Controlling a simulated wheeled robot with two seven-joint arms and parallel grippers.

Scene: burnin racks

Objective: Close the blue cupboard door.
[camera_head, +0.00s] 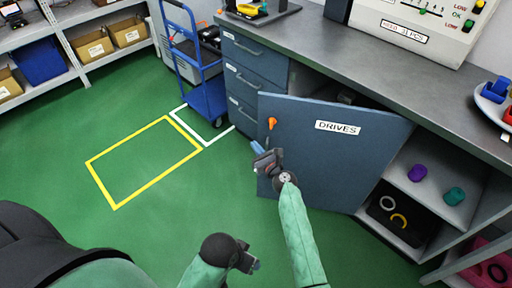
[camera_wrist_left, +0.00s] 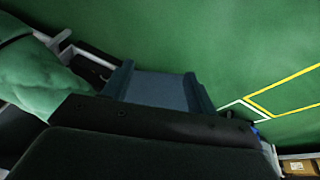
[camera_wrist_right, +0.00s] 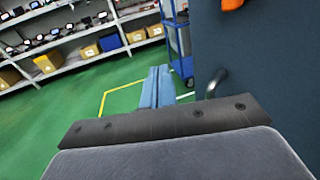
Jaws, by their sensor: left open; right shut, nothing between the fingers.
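The blue cupboard door (camera_head: 335,160), labelled DRIVES, stands partly open below the bench. Its left edge is swung out from the cabinet, with a dark gap behind its top; its right edge is near the open shelves. An orange piece (camera_head: 271,123) is near its left edge. My right gripper (camera_head: 257,147) is shut and empty at the door's left side; contact is unclear. In the right wrist view its fingers (camera_wrist_right: 156,88) are together, with the door (camera_wrist_right: 260,50) to the right. My left gripper (camera_head: 252,265) is low in front, open, apart from the door; its fingers show in the left wrist view (camera_wrist_left: 160,85).
Blue drawers (camera_head: 255,60) are left of the door under the grey bench (camera_head: 350,70). A blue trolley (camera_head: 205,95) stands further left. Open shelves (camera_head: 440,205) with small coloured parts are at right. Green floor with a yellow outline (camera_head: 118,205) is clear at left.

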